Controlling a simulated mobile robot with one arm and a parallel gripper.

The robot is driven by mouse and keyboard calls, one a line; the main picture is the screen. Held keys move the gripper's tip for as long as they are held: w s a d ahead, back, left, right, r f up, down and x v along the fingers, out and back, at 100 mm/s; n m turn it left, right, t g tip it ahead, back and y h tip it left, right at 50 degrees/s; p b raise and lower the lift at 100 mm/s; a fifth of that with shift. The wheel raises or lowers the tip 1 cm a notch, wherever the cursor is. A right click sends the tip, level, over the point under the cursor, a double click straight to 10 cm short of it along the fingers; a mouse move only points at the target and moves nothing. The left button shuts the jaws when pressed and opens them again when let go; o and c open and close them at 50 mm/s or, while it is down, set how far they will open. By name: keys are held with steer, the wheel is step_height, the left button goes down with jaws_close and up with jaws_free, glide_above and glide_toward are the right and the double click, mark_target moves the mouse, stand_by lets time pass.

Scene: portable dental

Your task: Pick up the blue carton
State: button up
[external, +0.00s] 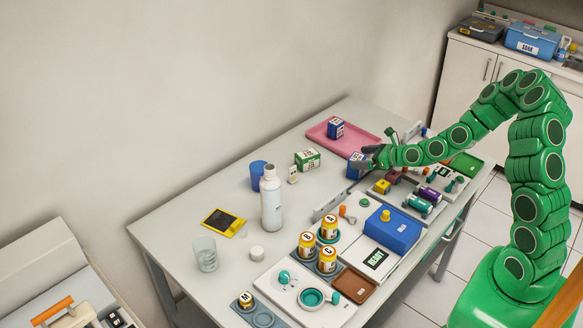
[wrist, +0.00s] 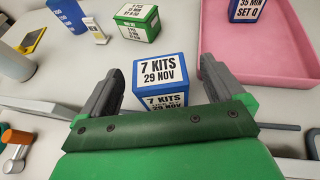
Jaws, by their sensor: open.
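A blue carton with a white label reading "7 KITS 29 NOV" (wrist: 160,72) stands on the table between the two grey fingers of my gripper (wrist: 169,68). Its lower part is hidden by the green gripper body. My gripper is open, with a finger on each side of the carton; I cannot tell whether either touches it. In the external view the blue carton (external: 353,171) is partly hidden by my gripper (external: 366,158). Another blue carton (external: 336,127) sits on the pink tray; its label in the wrist view (wrist: 247,9) reads "35 MIN SET Q".
The pink tray (external: 362,140) lies just beyond my gripper. A green-and-white carton (external: 307,159), a blue cup (external: 258,176) and a white bottle (external: 271,203) stand to the left. Trays with several small tools and jars (external: 327,259) fill the table's near side.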

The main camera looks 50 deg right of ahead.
mark_target(352, 159)
steer(key=shift+w+a+f, duration=0.25)
steer(key=shift+w+f, duration=0.25)
steer(key=shift+w, duration=0.1)
steer(key=shift+w+a+f, duration=0.2)
steer(key=shift+w+f, duration=0.25)
steer(key=shift+w, duration=0.15)
steer(key=shift+x, duration=0.85)
steer(key=c, duration=1.1)
steer(key=shift+o, duration=0.2)
steer(key=shift+r, duration=5)
